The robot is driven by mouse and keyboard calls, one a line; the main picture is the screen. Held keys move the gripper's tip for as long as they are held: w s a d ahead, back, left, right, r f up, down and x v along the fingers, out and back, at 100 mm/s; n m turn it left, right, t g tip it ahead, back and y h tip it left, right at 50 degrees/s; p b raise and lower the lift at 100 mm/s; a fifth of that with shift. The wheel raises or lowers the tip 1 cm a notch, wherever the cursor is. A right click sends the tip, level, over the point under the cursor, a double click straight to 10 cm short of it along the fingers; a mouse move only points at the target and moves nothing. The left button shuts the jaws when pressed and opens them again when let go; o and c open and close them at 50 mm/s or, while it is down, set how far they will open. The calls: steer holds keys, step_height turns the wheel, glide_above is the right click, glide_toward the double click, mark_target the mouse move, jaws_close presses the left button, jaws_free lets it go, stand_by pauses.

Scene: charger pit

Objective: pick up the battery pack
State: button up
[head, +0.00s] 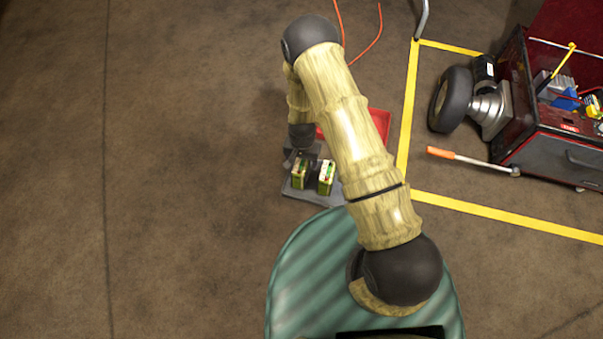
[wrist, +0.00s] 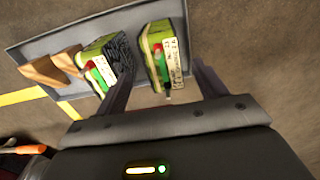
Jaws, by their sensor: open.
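Two green-and-yellow battery packs with pale labels stand on a grey tray (head: 318,198). In the head view one pack (head: 299,174) is on the left and the other (head: 326,178) is on the right. In the wrist view one pack (wrist: 166,56) lies between the spread fingers of my gripper (wrist: 163,82), which is open and empty. The other pack (wrist: 103,62) is left of it, beside the left finger. I cannot tell whether the fingers touch either pack. In the head view my gripper is small and dark, just above the left pack.
Brown wooden blocks (wrist: 45,71) are at the tray's left side in the wrist view. A red tray (head: 376,122) lies behind my arm. Yellow floor lines (head: 407,115) frame a cart (head: 555,130) with a wheel, and an orange-handled tool (head: 441,153). Floor on the left is clear.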

mark_target(302, 164)
steer(key=f+b, duration=0.4)
steer(key=f, duration=0.1)
steer(key=shift+w+f+b, duration=0.1)
steer(key=shift+w+b, duration=0.2)
steer(key=shift+c, duration=0.2)
stand_by(0.3)
jaws_close()
